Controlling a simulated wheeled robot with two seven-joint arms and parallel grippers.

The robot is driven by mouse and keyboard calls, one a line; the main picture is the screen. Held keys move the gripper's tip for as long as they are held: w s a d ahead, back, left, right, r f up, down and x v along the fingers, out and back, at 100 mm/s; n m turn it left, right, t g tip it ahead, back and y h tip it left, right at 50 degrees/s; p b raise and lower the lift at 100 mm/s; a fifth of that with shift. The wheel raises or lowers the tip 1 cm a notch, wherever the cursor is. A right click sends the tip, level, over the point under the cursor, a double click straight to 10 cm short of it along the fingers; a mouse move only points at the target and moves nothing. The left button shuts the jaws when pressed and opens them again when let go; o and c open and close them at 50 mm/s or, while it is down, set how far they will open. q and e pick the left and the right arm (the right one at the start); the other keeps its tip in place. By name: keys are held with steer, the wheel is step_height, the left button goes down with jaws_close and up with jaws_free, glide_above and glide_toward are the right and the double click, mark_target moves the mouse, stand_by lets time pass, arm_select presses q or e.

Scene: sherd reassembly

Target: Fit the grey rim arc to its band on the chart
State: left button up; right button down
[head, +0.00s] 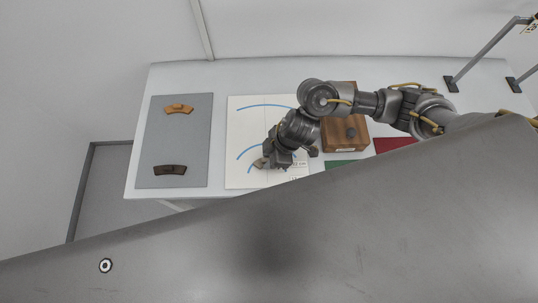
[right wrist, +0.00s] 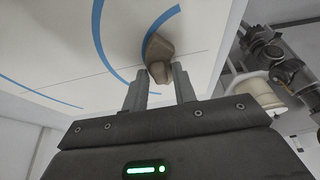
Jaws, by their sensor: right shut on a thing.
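The grey rim arc (head: 259,163), a small grey-brown curved sherd, is held in my right gripper (head: 267,165) at the lower part of the white chart (head: 240,119). In the right wrist view the sherd (right wrist: 161,50) sticks out past the fingertips, which are shut on it. There it overlaps the smallest blue arc band (right wrist: 150,30) and hides part of it. I cannot tell whether it touches the chart or hovers just above. Two wider blue bands also show on the chart. My left gripper is not in view.
A grey mat (head: 181,140) at left carries an orange-brown sherd (head: 179,108) and a dark brown sherd (head: 170,170). A wooden block (head: 346,143) with a dark knob stands right of the chart. A red patch (head: 395,146) and a green patch (head: 340,165) lie nearby.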

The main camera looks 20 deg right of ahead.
stand_by(0.3)
steer(key=c, duration=1)
jaws_free()
steer(key=shift+c, duration=0.2)
steer(key=shift+o, duration=0.5)
steer(key=o, duration=0.4)
steer(key=shift+c, duration=0.2)
step_height(320, 180, up, 8)
steer(key=p, duration=0.9)
steer(key=shift+p, duration=0.35)
